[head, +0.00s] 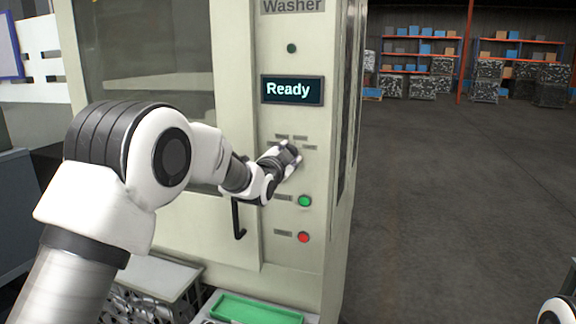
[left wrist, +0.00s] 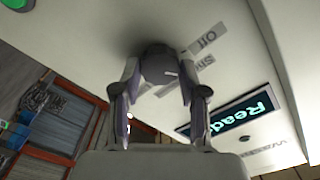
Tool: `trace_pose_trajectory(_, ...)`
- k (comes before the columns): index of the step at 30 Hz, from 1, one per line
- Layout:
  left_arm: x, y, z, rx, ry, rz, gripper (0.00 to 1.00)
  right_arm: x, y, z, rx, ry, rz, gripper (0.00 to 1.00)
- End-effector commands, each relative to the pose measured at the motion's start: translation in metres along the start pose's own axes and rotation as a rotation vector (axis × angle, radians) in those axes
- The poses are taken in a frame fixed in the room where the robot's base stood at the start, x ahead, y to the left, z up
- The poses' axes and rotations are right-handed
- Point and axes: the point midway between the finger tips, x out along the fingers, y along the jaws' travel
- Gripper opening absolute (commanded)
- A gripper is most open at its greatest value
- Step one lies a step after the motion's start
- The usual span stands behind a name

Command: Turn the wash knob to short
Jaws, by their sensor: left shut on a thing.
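The wash knob (left wrist: 157,66) is a dark round knob on the washer's pale panel. In the left wrist view it sits between the fingertips of my left gripper (left wrist: 160,76), which is shut on it. A small white mark shows on the knob's right side, near the labels. A label reading Off (left wrist: 204,42) and a partly hidden one starting "Sho" (left wrist: 199,63) lie beside it. I cannot tell exactly which label the mark faces. In the head view my left gripper (head: 289,156) covers most of the knob. My right gripper is not in view.
The washer display (head: 292,90) reads Ready. A green button (head: 304,201) and a red button (head: 303,237) sit below the knob. A black door handle (head: 237,218) is left of them. A green tray (head: 255,310) lies below. Open floor is on the right.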

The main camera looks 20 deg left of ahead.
Motion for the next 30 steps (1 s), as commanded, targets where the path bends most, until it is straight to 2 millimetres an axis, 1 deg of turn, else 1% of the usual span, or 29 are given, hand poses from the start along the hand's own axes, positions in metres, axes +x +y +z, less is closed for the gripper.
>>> trace_pose_trajectory(1,0.0,0.005,0.005,0.026,-0.005,0.005,0.08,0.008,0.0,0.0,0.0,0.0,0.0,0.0)
trace_pose_trajectory(7,0.0,0.004,0.004,0.119,-0.005,0.006,0.08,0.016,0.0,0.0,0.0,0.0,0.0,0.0)
trace_pose_trajectory(13,0.0,0.004,0.004,0.162,-0.006,0.006,0.08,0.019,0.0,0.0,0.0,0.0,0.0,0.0)
trace_pose_trajectory(25,0.0,0.003,0.003,0.167,-0.006,0.007,0.08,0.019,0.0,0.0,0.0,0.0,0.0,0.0)
trace_pose_trajectory(26,0.0,0.003,0.003,0.167,-0.007,0.007,0.53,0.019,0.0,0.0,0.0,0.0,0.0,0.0)
trace_pose_trajectory(27,0.0,0.003,0.003,0.167,-0.006,0.006,0.67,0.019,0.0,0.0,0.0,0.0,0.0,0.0)
trace_pose_trajectory(30,0.0,0.002,0.002,0.167,-0.005,0.005,0.68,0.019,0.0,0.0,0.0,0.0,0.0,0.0)
